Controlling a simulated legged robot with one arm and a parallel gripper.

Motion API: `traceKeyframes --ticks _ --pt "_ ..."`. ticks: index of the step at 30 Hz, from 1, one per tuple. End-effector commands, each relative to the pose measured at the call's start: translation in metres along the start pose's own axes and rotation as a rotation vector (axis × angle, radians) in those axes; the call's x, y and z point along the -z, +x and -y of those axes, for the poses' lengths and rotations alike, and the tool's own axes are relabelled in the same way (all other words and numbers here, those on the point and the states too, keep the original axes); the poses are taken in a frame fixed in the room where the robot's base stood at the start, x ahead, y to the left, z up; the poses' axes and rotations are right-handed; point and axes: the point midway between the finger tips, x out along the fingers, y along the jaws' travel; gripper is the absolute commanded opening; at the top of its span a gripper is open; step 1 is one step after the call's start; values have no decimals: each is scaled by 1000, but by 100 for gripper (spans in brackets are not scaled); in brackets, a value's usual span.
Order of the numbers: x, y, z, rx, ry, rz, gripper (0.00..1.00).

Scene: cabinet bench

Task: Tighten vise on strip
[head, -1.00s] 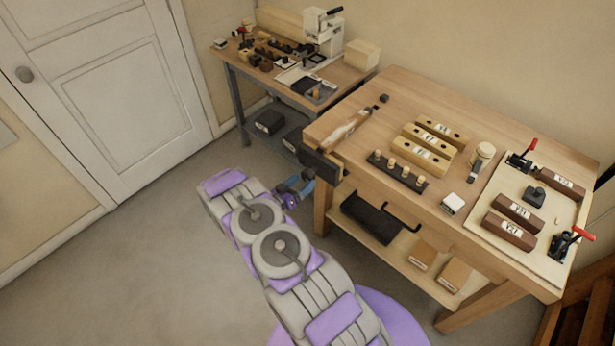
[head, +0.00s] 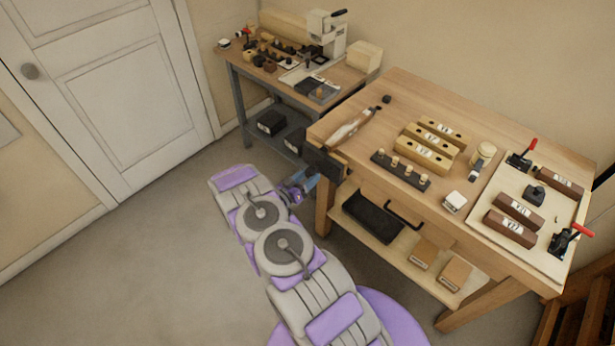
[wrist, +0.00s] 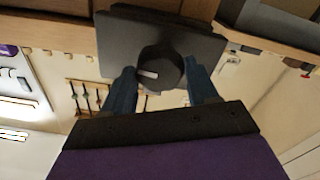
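The dark vise (head: 323,162) is mounted on the left end of the wooden bench. In the wrist view its dark plate (wrist: 112,40) fills the upper middle, with a round black knob (wrist: 162,68) on its face. My gripper (head: 304,180) is just left of and below the vise. In the wrist view the two blue fingers of my gripper (wrist: 160,72) stand apart, one on each side of the knob. A small gap shows at the left finger; contact at the right is unclear. I cannot make out a strip between the vise jaws.
A long brown and pale tool (head: 350,128) lies on the bench (head: 400,95) behind the vise. Labelled blocks (head: 425,150) and a dark peg rack (head: 400,170) lie further right. A second bench (head: 290,80) stands at the back left. The floor at left is clear.

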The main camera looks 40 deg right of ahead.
Motion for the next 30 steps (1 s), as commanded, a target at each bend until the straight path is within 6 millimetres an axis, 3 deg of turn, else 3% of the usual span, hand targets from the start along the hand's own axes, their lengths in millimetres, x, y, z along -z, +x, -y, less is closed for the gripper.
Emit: traceKeyframes --ticks 6,11,19,30 --pt "-1 4 2 5 1 4 32" --pt "-2 7 2 5 55 6 32" --pt "-1 11 3 3 325 8 31" --pt "-3 11 3 4 364 9 32"
